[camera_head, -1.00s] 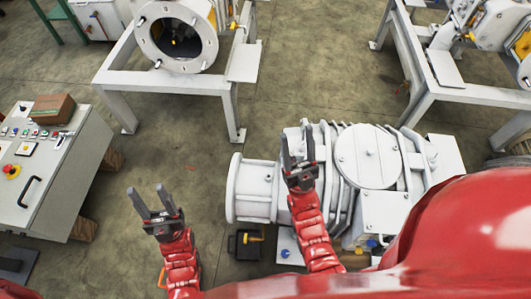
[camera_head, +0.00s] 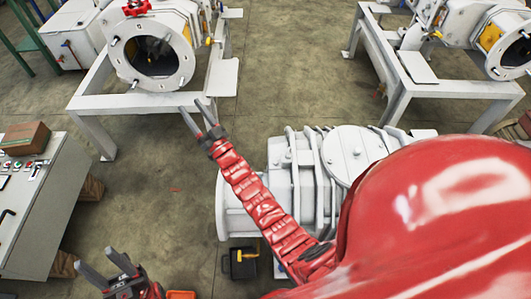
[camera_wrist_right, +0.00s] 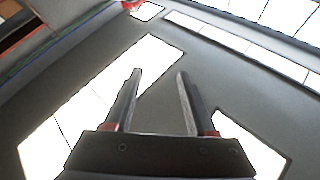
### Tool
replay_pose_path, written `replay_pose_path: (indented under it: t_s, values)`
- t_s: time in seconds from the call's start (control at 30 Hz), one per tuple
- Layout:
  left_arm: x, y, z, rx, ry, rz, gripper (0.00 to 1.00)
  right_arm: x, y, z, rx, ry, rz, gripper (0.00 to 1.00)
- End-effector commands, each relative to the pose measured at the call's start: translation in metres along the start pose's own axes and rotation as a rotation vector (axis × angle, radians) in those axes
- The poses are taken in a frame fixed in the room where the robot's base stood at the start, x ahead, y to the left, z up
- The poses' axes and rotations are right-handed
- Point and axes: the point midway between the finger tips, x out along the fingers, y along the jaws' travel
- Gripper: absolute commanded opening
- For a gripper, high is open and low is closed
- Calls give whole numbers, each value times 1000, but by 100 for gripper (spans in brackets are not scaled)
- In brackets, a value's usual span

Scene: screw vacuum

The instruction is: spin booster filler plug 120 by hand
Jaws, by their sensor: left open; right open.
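A white ribbed pump (camera_head: 300,165) with a round flange on its left and a round cover (camera_head: 355,150) on top lies on the floor in the head view. My red body hides its right part. I cannot make out which fitting is filler plug 120. My right gripper (camera_head: 192,106) is open and empty, above the floor up and left of the pump. In the right wrist view its two fingers (camera_wrist_right: 160,75) stand apart with nothing between them. My left gripper (camera_head: 93,257) is open and empty at the lower left, apart from the pump.
A white frame (camera_head: 140,103) carries a flanged machine (camera_head: 150,55) with a red handwheel (camera_head: 137,7). A control cabinet (camera_head: 45,210) with a brown box (camera_head: 25,138) stands left. A second frame (camera_head: 440,90) stands right. A black block (camera_head: 240,263) lies below the pump.

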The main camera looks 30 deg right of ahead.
Motion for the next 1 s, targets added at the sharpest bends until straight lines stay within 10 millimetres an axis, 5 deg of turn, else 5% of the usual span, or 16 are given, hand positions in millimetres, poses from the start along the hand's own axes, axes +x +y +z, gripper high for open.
replay_pose_path:
  t_s: [0.27,0.47,0.6,0.73,0.87,1.0]
  values:
    - [-38,2,6,0,0,0,50,56,95,100,185,-345,314,56]
    - [-63,3,11,0,0,0,50,58,175,141,347,-530,708,56]
    - [-81,4,14,0,0,0,50,37,219,142,460,-586,1032,56]
    - [-98,5,16,0,0,0,50,6,241,129,567,-586,1350,56]
    - [-114,6,19,0,0,0,50,-36,245,105,663,-542,1684,56]
    - [-130,6,22,0,0,0,50,-83,226,71,739,-463,2039,56]
